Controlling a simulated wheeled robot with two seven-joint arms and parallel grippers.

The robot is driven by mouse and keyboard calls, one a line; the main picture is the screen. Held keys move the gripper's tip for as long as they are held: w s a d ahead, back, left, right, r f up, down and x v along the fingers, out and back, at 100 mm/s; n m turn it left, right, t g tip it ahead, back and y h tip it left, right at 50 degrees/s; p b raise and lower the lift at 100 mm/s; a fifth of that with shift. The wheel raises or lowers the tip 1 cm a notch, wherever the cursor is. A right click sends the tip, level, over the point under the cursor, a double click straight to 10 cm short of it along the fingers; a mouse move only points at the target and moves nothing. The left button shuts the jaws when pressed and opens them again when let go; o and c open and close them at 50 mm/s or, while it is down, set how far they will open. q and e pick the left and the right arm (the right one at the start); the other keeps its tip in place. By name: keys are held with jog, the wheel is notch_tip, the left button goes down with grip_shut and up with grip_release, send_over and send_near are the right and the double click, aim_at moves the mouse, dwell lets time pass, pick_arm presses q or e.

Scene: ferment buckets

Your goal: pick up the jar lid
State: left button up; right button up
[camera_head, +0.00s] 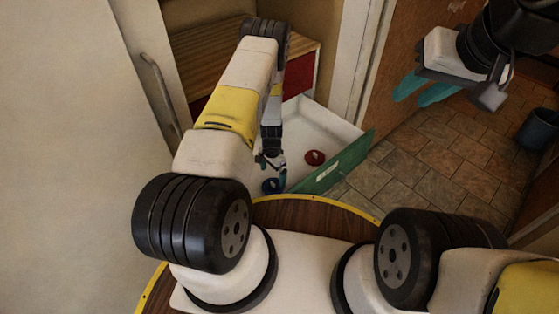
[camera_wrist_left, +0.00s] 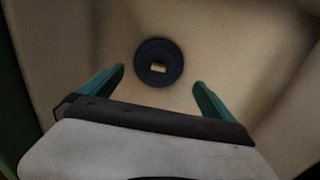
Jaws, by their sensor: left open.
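A dark blue round lid (camera_head: 271,186) lies on the floor of a white, green-fronted open box (camera_head: 341,133). In the left wrist view the blue lid (camera_wrist_left: 159,62) shows a small pale block-like knob at its middle. My left gripper (camera_head: 270,163) reaches down into the box and is open. Its teal fingertips (camera_wrist_left: 160,80) are wide apart on either side of the lid in that view, with nothing between them touching it. A red lid (camera_head: 315,157) lies in the box to the right of the blue one. My right gripper (camera_head: 418,92) hangs empty at the upper right, its teal fingers apart.
The box's green front wall (camera_head: 336,165) stands close to my left gripper. A wooden-topped red cabinet (camera_head: 212,57) is behind the box. A white door with a handle (camera_head: 160,90) is at left. A dark bucket (camera_head: 537,129) stands far right; the tiled floor (camera_head: 440,170) between is clear.

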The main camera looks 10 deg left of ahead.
aim_at(273, 184)
pick_arm(q)
jog(key=f, duration=0.6)
jog(key=shift+s, duration=0.25)
jog(key=c, duration=1.1)
